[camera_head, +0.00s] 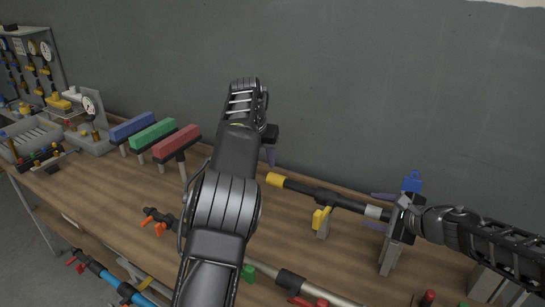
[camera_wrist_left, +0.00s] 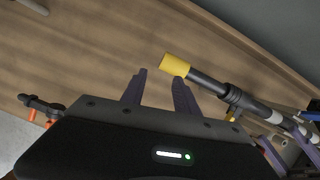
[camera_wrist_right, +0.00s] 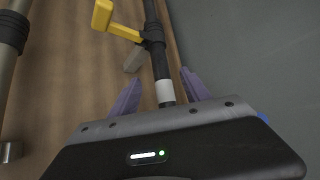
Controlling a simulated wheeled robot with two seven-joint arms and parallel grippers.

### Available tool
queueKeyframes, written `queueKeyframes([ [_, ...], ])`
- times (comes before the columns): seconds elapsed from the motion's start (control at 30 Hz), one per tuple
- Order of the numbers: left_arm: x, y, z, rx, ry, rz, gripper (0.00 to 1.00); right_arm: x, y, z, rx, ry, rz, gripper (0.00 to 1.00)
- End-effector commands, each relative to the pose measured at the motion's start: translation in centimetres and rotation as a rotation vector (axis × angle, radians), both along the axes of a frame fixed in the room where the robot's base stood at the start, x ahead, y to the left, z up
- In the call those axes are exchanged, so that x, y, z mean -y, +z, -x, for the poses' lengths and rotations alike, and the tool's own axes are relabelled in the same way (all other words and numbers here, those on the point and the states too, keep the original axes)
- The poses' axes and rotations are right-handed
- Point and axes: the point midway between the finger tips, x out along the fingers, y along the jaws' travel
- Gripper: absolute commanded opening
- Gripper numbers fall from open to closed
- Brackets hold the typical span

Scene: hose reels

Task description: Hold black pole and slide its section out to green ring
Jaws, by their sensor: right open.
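The black pole (camera_head: 345,201) lies along the right of the bench, with a yellow end (camera_head: 276,179), a collar with a yellow lever (camera_head: 321,218) and a pale band (camera_head: 375,211). No green ring shows on its visible part. My right gripper (camera_head: 379,210) is open, its fingers on either side of the pole near the pale band; the right wrist view shows the pole (camera_wrist_right: 158,58) running between them. My left gripper (camera_wrist_left: 160,82) is open and empty. In the left wrist view its right finger is close to the yellow end; contact cannot be told.
Blue, green and red blocks on stands (camera_head: 152,134) are left of my left arm. Another pole with a green part (camera_head: 249,273) lies at the front edge. A grey tray (camera_head: 30,137) and gauges stand far left. The wall (camera_head: 380,90) is behind the bench.

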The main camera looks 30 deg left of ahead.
Motion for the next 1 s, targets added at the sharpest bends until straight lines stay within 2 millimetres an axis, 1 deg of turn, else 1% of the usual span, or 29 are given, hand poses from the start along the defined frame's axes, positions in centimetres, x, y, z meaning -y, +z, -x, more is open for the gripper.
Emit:
queueKeyframes([
  [0.03,1.3,0.6,-0.3,-0.001,-0.031,-0.008,0.36,0.0,0.0,0.0,0.000,0.000,0.000,0.55],
  [0.07,1.8,0.9,-0.4,-0.004,-0.045,-0.013,0.36,0.0,0.0,0.0,0.000,0.000,0.000,0.55],
  [0.2,3.1,1.5,-0.6,-0.010,-0.077,-0.024,0.36,0.0,0.0,0.0,0.000,0.000,0.000,0.55],
  [0.53,3.1,1.5,-0.6,-0.011,-0.078,-0.024,0.36,0.0,0.0,0.0,0.000,0.000,0.000,0.55],
  [0.67,3.1,1.5,-0.6,-0.011,-0.078,-0.024,0.36,-0.4,-0.2,-0.3,0.000,0.001,-0.001,0.55],
  [0.87,3.1,1.5,-0.6,-0.010,-0.077,-0.024,0.36,-2.0,-1.5,-1.3,-0.001,0.001,0.000,0.55],
  [1.0,3.1,1.5,-0.6,-0.010,-0.077,-0.024,0.36,-3.6,-2.5,-2.4,-0.001,0.002,0.001,0.55],
])
